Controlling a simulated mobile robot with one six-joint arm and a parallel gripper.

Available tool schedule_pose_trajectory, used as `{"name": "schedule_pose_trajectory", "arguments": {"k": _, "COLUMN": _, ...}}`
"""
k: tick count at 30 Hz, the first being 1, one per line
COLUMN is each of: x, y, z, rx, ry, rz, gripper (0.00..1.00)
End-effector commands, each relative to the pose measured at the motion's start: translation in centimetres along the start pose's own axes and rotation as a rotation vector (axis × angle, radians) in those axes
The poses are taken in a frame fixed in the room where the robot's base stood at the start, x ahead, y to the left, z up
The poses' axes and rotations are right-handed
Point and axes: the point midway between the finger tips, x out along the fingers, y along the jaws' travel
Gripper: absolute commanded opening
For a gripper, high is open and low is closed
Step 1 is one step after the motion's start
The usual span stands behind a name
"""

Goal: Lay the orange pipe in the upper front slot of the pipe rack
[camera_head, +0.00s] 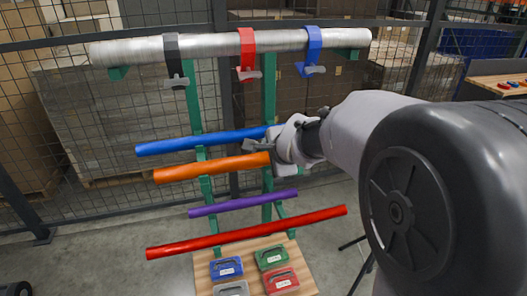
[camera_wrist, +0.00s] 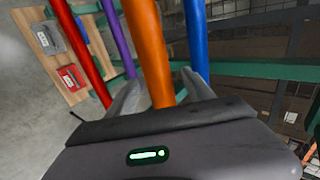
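The orange pipe (camera_head: 212,167) lies roughly level at the upper level of the green pipe rack (camera_head: 196,115), in front of and below a blue pipe (camera_head: 190,142). It looks laid across the upper front rack arm, though the exact contact is hard to see. My gripper (camera_head: 264,153) is at the pipe's right part and hides its right end. In the wrist view, the orange pipe (camera_wrist: 148,45) runs between the two fingers of my gripper (camera_wrist: 160,76). The fingers stand apart with a visible gap on the right side, so the gripper looks open around the pipe.
A purple pipe (camera_head: 240,204) and a red pipe (camera_head: 250,232) lie lower on the rack. A grey pipe (camera_head: 210,45) with black, red and blue straps spans the top. A wooden board (camera_head: 245,252) with coloured cases stands below. A mesh fence is behind.

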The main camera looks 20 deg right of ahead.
Motion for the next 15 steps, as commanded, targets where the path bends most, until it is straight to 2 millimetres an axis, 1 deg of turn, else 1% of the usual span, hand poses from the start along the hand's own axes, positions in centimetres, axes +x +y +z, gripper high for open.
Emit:
{"name": "schedule_pose_trajectory", "arguments": {"k": 5, "x": -0.1, "y": 0.1, "z": 0.0, "rx": 0.000, "ry": 0.000, "rz": 0.002, "gripper": 0.61}}
{"name": "schedule_pose_trajectory", "arguments": {"k": 8, "x": -1.3, "y": -0.1, "z": 0.0, "rx": 0.000, "ry": 0.000, "rz": 0.001, "gripper": 0.61}}
{"name": "schedule_pose_trajectory", "arguments": {"k": 11, "x": -4.0, "y": -0.5, "z": 0.0, "rx": 0.000, "ry": 0.001, "rz": -0.002, "gripper": 0.61}}
{"name": "schedule_pose_trajectory", "arguments": {"k": 15, "x": -9.0, "y": -0.7, "z": -0.1, "rx": 0.000, "ry": 0.001, "rz": -0.003, "gripper": 0.61}}
